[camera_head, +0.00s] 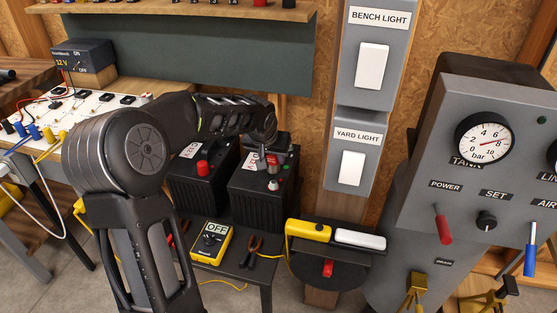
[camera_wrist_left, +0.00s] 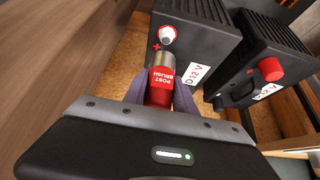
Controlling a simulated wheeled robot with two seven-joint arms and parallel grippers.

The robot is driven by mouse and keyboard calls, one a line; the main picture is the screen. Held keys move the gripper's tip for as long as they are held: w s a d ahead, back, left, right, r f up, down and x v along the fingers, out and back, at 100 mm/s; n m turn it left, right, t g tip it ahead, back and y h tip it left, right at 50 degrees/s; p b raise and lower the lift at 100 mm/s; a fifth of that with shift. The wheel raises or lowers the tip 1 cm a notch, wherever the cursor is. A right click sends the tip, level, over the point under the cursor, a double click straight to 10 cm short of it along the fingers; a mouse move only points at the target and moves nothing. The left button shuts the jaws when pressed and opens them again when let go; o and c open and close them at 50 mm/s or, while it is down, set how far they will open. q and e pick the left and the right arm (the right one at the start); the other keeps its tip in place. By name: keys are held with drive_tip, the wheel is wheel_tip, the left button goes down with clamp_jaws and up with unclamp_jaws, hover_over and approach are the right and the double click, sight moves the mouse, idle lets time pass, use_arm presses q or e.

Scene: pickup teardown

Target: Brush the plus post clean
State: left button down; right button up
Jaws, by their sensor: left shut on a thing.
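My left gripper (camera_wrist_left: 160,96) is shut on the post brush (camera_wrist_left: 161,84), a red cylinder lettered "POST BRUSH" with a metal end. The plus post (camera_wrist_left: 167,35) is pale grey with a red ring, beside a red plus sign on a black 12 V battery (camera_wrist_left: 203,28). In the wrist view the brush's metal end is just short of the post; I cannot tell whether they touch. In the head view my left gripper (camera_head: 268,157) is above the right-hand battery (camera_head: 262,205), and the plus post (camera_head: 273,184) shows just under it. My right gripper is not in view.
A second black battery (camera_head: 196,195) with a red-capped post (camera_head: 203,168) stands to the left. A yellow meter reading "OFF" (camera_head: 211,242) and dark pliers (camera_head: 251,251) lie in front. Light switch panels (camera_head: 354,150) and a grey compressor panel (camera_head: 480,190) stand to the right.

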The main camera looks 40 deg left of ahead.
sight(272, 171)
use_arm(q)
drive_tip(key=shift+f+b, duration=1.7)
drive_tip(key=shift+f, duration=0.8)
drive_tip(key=shift+f+b, duration=0.95)
drive_tip(key=shift+b, duration=0.15)
